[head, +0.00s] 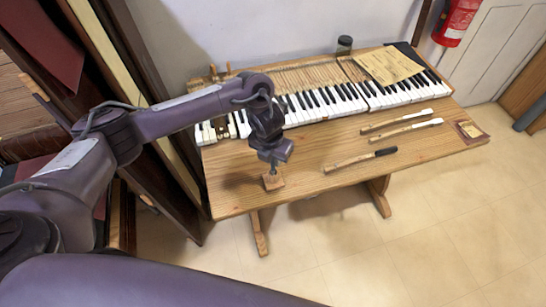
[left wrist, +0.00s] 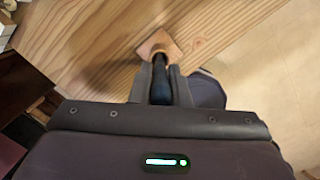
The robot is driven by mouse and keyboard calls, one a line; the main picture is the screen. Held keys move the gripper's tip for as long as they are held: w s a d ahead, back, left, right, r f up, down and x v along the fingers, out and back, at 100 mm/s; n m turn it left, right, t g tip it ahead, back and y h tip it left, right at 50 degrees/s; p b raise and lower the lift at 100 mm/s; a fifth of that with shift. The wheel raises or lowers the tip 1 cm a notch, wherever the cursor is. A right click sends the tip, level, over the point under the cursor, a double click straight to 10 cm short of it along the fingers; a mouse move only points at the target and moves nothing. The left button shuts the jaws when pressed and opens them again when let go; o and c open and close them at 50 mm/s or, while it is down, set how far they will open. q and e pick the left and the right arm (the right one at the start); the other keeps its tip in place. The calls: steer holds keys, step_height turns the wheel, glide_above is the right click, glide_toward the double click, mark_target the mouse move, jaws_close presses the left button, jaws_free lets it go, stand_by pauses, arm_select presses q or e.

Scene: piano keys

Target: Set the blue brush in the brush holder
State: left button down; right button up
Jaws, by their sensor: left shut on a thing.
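The brush holder is a small square wooden block (head: 274,183) on the table near its front left edge; it also shows in the left wrist view (left wrist: 171,41). My left gripper (head: 272,160) is right above the holder, pointing down. It is shut on the blue brush (left wrist: 159,86), whose dark blue part lies between the fingers in the left wrist view. The brush's far end meets a tan round part at the block. I cannot tell how deep the brush sits in it. My right gripper is not in view.
The wooden table (head: 315,190) carries a piano keyboard (head: 325,103) along the back. A jar (head: 344,46) stands behind. Clear table surrounds the holder.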

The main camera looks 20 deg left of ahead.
arm_select(q)
steer(key=shift+f, duration=0.2)
steer(key=shift+f, duration=0.1)
steer(key=shift+f+b, duration=0.15)
steer(key=shift+b, duration=0.15)
steer(key=c, duration=1.4)
jaws_free()
steer(key=shift+o, duration=0.2)
steer(key=shift+r, duration=0.55)
step_height(320, 180, up, 11)
steer(key=s+p, duration=0.1)
steer(key=p, duration=0.1)
steer(key=shift+s+a+r+p, duration=0.15)
steer(key=shift+s+p, duration=0.15)
steer(key=shift+s, duration=0.05)
